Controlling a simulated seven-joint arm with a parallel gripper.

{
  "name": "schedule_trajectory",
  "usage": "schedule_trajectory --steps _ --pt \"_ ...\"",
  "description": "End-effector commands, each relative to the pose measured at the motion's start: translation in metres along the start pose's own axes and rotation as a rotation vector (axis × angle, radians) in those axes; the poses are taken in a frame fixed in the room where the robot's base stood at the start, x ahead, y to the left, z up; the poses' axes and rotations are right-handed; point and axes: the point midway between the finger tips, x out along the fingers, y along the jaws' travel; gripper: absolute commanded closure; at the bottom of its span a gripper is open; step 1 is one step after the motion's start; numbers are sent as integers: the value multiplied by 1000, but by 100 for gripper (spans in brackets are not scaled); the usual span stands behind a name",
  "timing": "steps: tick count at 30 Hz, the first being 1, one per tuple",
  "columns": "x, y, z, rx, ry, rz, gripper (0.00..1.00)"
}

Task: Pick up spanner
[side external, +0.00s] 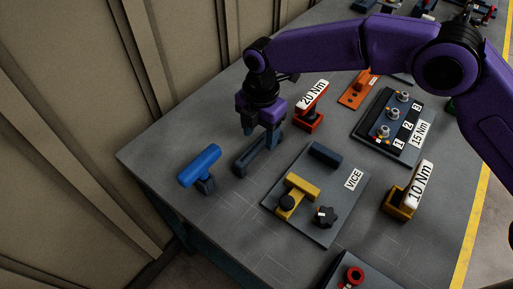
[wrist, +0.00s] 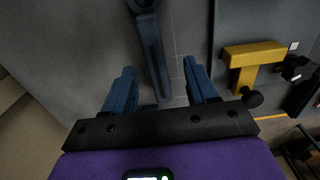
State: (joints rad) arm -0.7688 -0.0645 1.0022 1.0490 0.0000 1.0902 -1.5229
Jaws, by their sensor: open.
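The spanner, a long dark blue-grey bar (side external: 250,158), lies on the bench below my gripper (side external: 258,138) in the side view. In the wrist view the spanner (wrist: 152,52) runs from a ring end at the top edge down between the fingers. My gripper (wrist: 160,90) is open, with one finger on each side of the spanner's handle end. The ring end is partly cut off in the wrist view and hidden by my gripper in the side view.
A blue cylinder on a stand (side external: 200,165) is left of the spanner. The vice plate (side external: 325,225) with a yellow T-shaped part (side external: 297,192) is to the right. A red 20 Nm tool (side external: 309,115) stands close behind. The yellow 10 Nm tool (side external: 405,200) is farther right.

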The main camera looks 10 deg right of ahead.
Motion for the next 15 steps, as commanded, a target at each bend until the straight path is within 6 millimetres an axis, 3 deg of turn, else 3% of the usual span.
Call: schedule_trajectory --steps 9,15 --pt "41 6 -5 0 0 -2 43" --pt "48 6 -5 0 1 0 43"
